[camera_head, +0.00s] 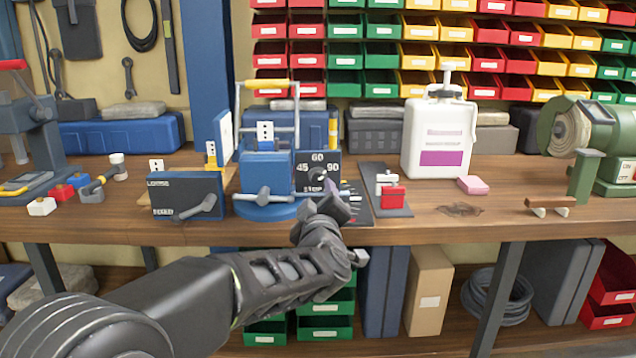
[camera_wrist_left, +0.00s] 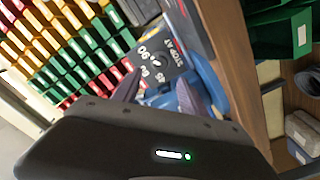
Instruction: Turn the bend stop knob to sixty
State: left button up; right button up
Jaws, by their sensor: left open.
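The black bend stop panel (camera_head: 313,168) stands on the bench beside the blue vise-like bender (camera_head: 266,178), with 45, 60, 90 and STOP lettering. It also shows tilted in the left wrist view (camera_wrist_left: 173,45). The knob is dark on the dark panel and partly covered by my gripper in the head view, so I cannot tell its setting. My left gripper (camera_head: 328,203) is just in front of the panel's lower part. In the left wrist view its two fingers (camera_wrist_left: 160,88) are apart, pointing at the panel, with nothing clearly between them. My right gripper is out of view.
A dark box with a lever (camera_head: 187,196) stands left of the bender. A grey plate (camera_head: 385,192) with a red block lies to the right. A white jug (camera_head: 439,138) and a green grinder (camera_head: 590,140) stand farther right. The bench front edge runs below my gripper.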

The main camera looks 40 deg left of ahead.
aim_at(318, 180)
pick_arm(q)
jog(key=shift+a, duration=0.1)
jog(key=shift+b+x, duration=0.45)
jog(key=shift+x, duration=3.45)
jog(key=shift+c, duration=0.3)
grip_shut()
